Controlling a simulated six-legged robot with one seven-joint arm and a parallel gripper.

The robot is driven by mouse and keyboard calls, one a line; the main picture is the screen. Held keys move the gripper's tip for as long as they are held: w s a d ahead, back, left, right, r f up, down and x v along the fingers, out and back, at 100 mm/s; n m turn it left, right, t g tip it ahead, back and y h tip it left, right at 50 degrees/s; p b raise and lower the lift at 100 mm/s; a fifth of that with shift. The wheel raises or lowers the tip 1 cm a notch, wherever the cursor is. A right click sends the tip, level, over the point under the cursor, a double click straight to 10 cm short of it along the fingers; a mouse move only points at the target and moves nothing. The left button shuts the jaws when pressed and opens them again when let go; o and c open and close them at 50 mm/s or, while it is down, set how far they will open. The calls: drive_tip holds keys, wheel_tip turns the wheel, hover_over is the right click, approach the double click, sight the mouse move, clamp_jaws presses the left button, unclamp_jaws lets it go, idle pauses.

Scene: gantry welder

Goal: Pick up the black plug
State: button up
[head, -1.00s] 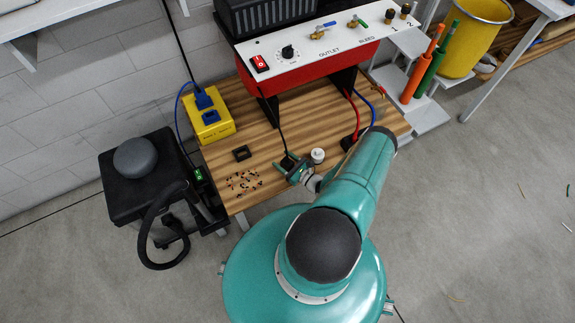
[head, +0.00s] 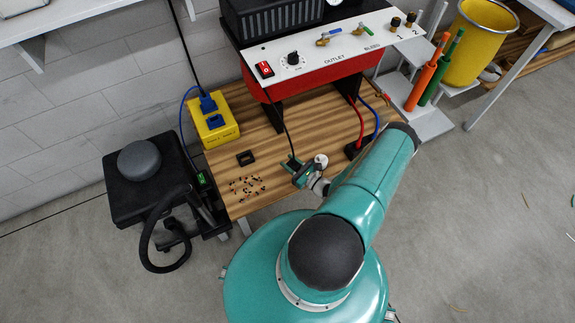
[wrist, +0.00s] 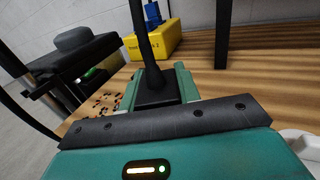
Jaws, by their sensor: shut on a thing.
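The black plug (wrist: 156,91) is in the wrist view, between the two teal fingers of my gripper (wrist: 158,84), with its thick black cable rising from it. My gripper is shut on it. In the head view my gripper (head: 293,166) is small, over the wooden table (head: 275,190) near its front edge. The plug is mostly hidden there. A thin black cable runs from the gripper up toward the red machine (head: 320,68). I cannot tell how far the plug is above the tabletop.
A yellow power box (head: 215,132) with blue plugs stands at the table's back left. A black frame (head: 245,158) and scattered small bits (head: 246,188) lie left of my gripper. A white round object (head: 321,159) is just right of it.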

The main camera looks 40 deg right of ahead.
sight(294, 161)
drive_tip(key=s+r, duration=0.4)
drive_tip(key=shift+r, duration=0.35)
drive_tip(key=s+r, duration=0.3)
drive_tip(key=s, duration=0.5)
drive_tip(key=shift+s+r, duration=0.2)
drive_tip(key=shift+s, duration=0.05)
drive_tip(key=shift+w+a, duration=0.1)
